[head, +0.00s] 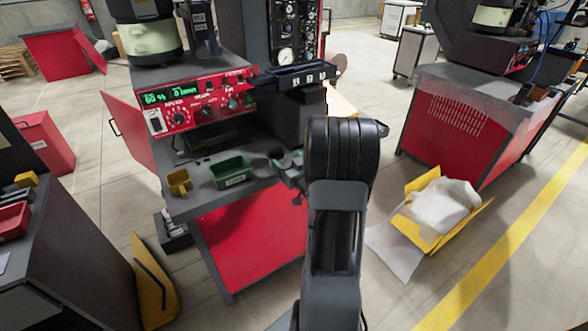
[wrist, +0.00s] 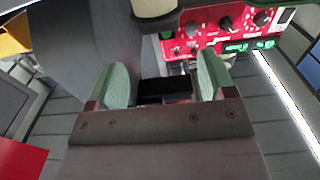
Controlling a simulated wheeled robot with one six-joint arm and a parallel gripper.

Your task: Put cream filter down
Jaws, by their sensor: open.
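My gripper (head: 291,172) is over the right part of the grey shelf (head: 205,205) under the red control panel. In the wrist view its two pale green finger pads stand wide apart (wrist: 164,84), and I see nothing cream between them. A cream rounded thing (wrist: 155,8) with a dark lower edge is cut off at the top of the wrist view, beyond the fingers. I cannot tell whether it is the cream filter or part of the machine. No cream filter shows clearly in the head view; my arm hides part of the shelf.
A yellow tray with white sheeting (head: 440,205) lies on the floor at the right.

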